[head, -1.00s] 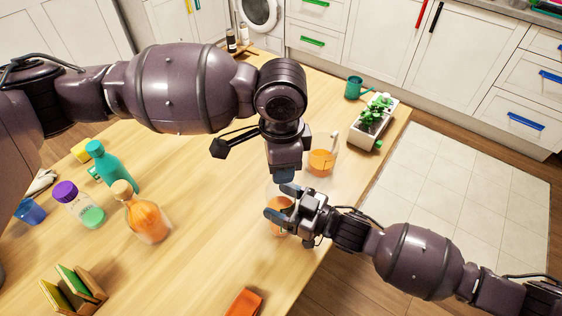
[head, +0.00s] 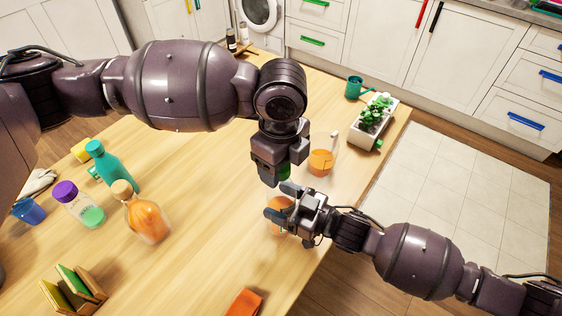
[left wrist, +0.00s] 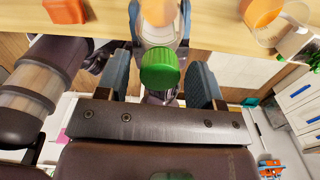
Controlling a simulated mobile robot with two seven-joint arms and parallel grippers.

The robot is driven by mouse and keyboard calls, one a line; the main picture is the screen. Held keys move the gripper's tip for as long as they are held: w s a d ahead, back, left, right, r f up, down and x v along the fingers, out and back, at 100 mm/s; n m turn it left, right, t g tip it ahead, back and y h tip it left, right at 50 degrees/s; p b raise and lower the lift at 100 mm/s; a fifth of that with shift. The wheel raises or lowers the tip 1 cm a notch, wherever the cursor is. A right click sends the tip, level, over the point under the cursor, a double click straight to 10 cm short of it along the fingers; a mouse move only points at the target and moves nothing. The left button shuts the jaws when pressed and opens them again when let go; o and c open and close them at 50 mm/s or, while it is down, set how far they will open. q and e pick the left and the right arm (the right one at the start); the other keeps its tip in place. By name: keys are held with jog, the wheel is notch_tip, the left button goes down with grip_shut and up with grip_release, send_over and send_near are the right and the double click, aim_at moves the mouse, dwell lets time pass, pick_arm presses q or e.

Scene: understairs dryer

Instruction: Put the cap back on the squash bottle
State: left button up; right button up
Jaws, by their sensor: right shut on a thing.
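The squash bottle (head: 279,230), clear with orange liquid, stands upright near the table's right edge. My right gripper (head: 279,201) is shut around its body. The green cap (left wrist: 161,69) sits at the top of the bottle in the left wrist view; I cannot tell whether it is seated tight.
A clear jug with orange liquid (head: 321,162) and a planter (head: 366,136) stand just beyond, with a green can (head: 354,86). Several bottles stand at left, including a teal one (head: 118,171). An orange block (head: 244,303) lies at the front edge.

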pick_arm(q)
jog(key=shift+r, duration=0.15)
jog(key=shift+r, duration=2.15)
jog(key=shift+c, duration=0.2)
